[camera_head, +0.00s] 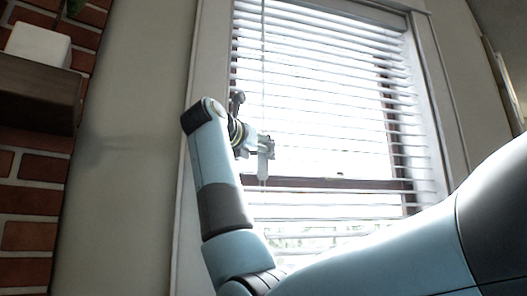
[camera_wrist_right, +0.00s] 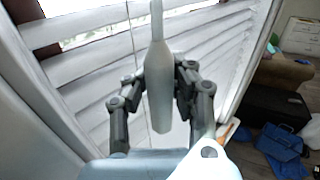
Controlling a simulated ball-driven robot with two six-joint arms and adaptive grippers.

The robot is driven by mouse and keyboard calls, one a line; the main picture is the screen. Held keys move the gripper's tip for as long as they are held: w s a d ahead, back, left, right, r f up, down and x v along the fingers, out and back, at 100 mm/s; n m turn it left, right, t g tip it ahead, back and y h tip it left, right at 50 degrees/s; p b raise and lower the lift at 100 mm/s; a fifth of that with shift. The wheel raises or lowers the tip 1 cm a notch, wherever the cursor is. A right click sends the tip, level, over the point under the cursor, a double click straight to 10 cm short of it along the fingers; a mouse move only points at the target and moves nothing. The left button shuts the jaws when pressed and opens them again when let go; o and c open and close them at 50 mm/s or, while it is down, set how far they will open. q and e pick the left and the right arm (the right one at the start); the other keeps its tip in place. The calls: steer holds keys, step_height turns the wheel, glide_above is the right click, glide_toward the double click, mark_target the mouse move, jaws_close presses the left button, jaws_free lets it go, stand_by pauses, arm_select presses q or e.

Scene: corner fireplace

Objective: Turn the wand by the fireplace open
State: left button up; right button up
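The wand (camera_head: 263,60) hangs as a thin pale rod in front of the left part of the window blind (camera_head: 320,70). In the right wrist view, its thicker grey handle (camera_wrist_right: 160,95) hangs upright between the fingers. My right gripper (camera_head: 262,148) is shut on this handle, with dark fingers (camera_wrist_right: 163,78) against both sides. The handle's lower end shows just below the gripper in the head view. The blind's white slats show bright gaps between them in the head view. My left gripper is in neither view.
A brick fireplace wall (camera_head: 30,205) with a dark mantel (camera_head: 38,95) and a white block (camera_head: 38,45) stands at the left. The white window frame (camera_head: 188,200) runs beside my right arm. In the wrist view, a blue bag (camera_wrist_right: 280,142) lies on the floor at right.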

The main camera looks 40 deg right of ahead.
steer(key=o, duration=0.4)
steer(key=shift+a, duration=0.2)
steer(key=shift+o, duration=0.6)
steer(key=shift+d, duration=0.1)
steer(key=v, duration=1.2)
steer(key=shift+r, duration=0.1)
